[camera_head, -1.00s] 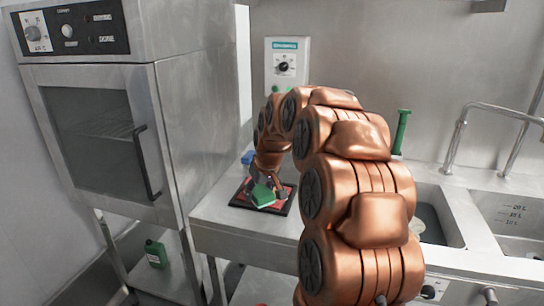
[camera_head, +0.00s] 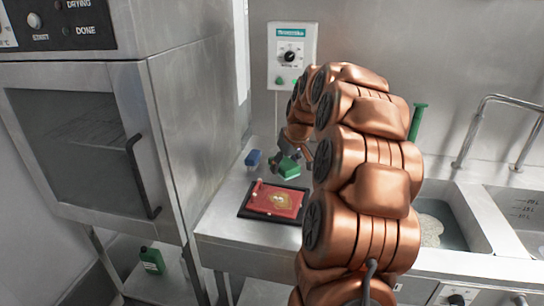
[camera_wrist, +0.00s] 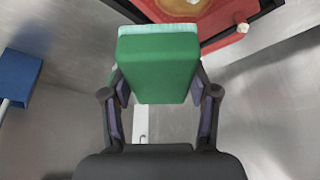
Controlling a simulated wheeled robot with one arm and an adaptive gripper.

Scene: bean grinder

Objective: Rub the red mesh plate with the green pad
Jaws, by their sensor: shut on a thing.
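The red mesh plate (camera_head: 277,201) lies in a black frame on the steel counter in the head view, with a yellowish stain near its middle. Its edge also shows at the top of the wrist view (camera_wrist: 225,14). The green pad (camera_head: 289,167) is a block held behind the plate. In the wrist view the green pad (camera_wrist: 158,65) has a pale strip along its far edge. My gripper (camera_wrist: 160,90) is shut on the pad, one finger on each side. The pad appears apart from the plate. My arm hides part of the counter to the right.
A blue object (camera_head: 253,158) stands on the counter left of the pad. A steel oven (camera_head: 120,120) is at the left. A wall control box (camera_head: 291,55) hangs behind. A green bottle (camera_head: 152,260) sits low at the left.

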